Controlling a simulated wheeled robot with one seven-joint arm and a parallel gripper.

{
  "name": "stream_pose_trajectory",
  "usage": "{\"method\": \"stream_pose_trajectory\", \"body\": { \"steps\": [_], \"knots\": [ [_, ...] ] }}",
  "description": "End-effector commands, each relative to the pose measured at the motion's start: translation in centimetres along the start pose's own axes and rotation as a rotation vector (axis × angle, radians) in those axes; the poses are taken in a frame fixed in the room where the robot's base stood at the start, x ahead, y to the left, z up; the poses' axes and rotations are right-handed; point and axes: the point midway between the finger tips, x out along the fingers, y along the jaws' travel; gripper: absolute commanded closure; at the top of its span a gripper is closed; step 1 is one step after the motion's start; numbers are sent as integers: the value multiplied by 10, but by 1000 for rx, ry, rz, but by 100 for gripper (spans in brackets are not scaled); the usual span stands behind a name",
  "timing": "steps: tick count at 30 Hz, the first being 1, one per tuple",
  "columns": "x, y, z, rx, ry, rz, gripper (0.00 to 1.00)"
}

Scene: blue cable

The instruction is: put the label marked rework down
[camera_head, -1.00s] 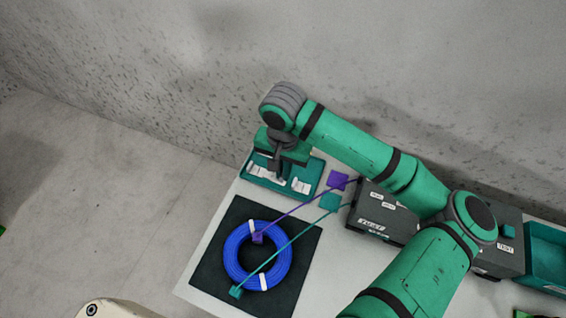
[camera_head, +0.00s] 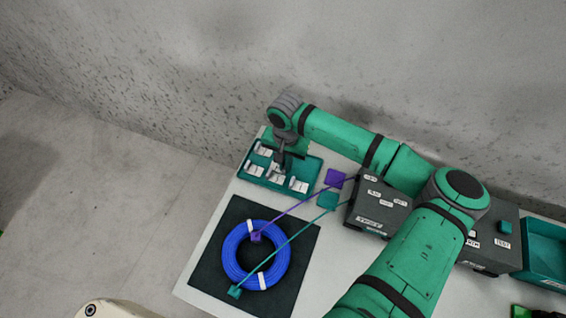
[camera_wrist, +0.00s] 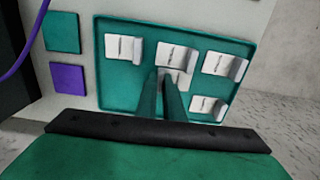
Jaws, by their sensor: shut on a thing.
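The teal label tray (camera_head: 246,181) stands at the back left of the table, with several small white labels in it. It also fills the middle of the wrist view (camera_wrist: 110,98). My gripper (camera_wrist: 170,90) is over the tray, its two fingers close together on a white label (camera_wrist: 183,80). That label is partly hidden by the fingers, and its print is too small to read, so I cannot tell if it is marked rework. I cannot tell whether it touches the tray floor. My gripper also shows in the head view (camera_head: 280,168). Other labels (camera_wrist: 123,49) lie around it.
A blue cable coil (camera_head: 231,258) lies on a black mat (camera_head: 210,270) in front of the tray. Purple and teal leads run from it to a dark grey test box (camera_head: 372,211). A teal bin (camera_head: 545,250) stands at far right.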

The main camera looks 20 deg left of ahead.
Motion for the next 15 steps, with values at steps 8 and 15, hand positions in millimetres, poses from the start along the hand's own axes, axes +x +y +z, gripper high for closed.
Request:
{"method": "stream_pose_trajectory", "body": {
  "steps": [8, 15],
  "knots": [
    [1, 5, -1, 9, 0, 0, 100],
    [2, -2, 1, -4, 0, 1, 74]
  ]
}}
